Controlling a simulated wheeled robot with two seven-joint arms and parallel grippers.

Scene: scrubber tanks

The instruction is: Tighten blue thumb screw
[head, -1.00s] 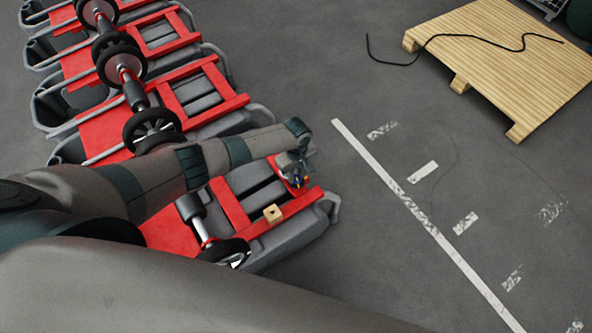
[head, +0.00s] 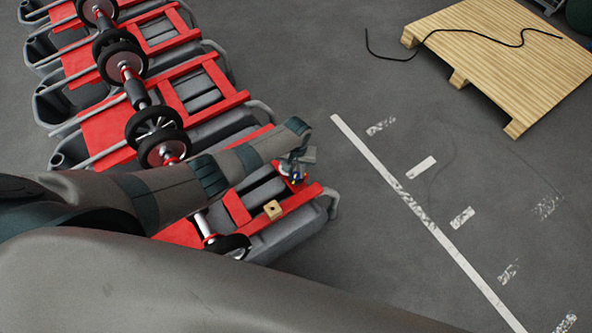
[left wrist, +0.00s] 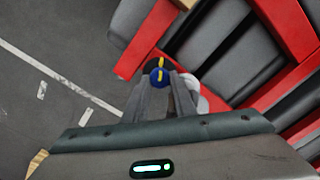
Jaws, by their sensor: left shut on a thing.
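The blue thumb screw (left wrist: 159,78) has a yellow mark across its top. It sits near the end of the red frame (head: 316,191) on the nearest grey scrubber tank (head: 300,233). My left gripper (left wrist: 162,88) is shut on the screw, with the blue head showing between the fingertips in the left wrist view. In the head view the screw is a small blue spot (head: 295,179) under the left gripper (head: 294,171), partly hidden by it. A dark round part lies behind the screw in the wrist view. My right gripper is not in view.
More red-and-grey tanks with black wheels (head: 122,62) stand in a row at upper left. A wooden pallet (head: 495,55) with a black cable lies at upper right. The floor between is clear, with white markings.

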